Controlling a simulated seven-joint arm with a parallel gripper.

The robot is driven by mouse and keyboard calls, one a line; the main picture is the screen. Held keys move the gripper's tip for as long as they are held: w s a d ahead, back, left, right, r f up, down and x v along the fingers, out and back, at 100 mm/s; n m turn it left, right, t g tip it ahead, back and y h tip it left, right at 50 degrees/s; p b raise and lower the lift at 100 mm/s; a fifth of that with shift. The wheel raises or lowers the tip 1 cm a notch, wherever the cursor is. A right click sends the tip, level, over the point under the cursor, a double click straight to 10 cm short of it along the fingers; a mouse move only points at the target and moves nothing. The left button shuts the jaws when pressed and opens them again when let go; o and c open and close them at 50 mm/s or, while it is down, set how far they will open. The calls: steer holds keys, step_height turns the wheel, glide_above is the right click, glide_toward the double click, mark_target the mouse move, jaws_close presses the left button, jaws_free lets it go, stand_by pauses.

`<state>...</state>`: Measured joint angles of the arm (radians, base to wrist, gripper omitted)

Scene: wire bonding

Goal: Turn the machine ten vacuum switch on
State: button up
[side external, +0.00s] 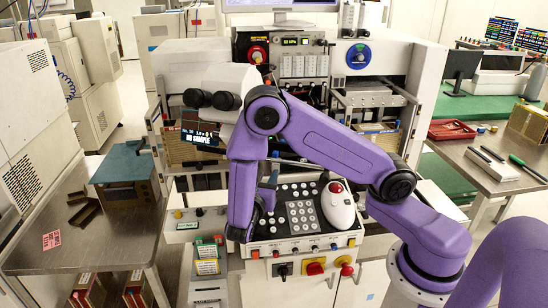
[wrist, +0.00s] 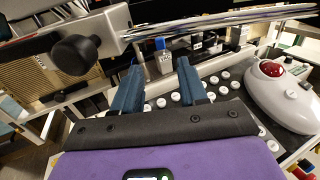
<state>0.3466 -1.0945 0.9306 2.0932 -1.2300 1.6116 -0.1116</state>
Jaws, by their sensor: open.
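The wire bonding machine's control panel (side external: 284,246) lies under and beside my gripper, with white buttons, a keypad (side external: 302,214) and small coloured controls along its front edge. A lit display (side external: 202,138) on the machine seems to read "No. 10" and "NO SAMPLE". I cannot make out which control is the vacuum switch; its label is not readable. My gripper (side external: 267,188) hangs at the panel's left side, partly hidden by my purple arm. In the wrist view, my gripper (wrist: 160,66) has its two blue fingers apart with nothing held between them, over the white buttons (wrist: 205,97).
A trackball unit (side external: 338,205) with a red ball sits on the panel's right. The microscope head (side external: 225,88) overhangs at upper left; its black knob (wrist: 85,54) is close. A blue-capped bottle (wrist: 163,57) stands beyond the fingers. Knobs (side external: 315,267) line the lower front.

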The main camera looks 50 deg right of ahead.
mark_target(275, 156)
steer(key=x, duration=1)
steer(key=shift+w+d, duration=0.15)
steer(key=shift+d, duration=0.1)
jaws_close()
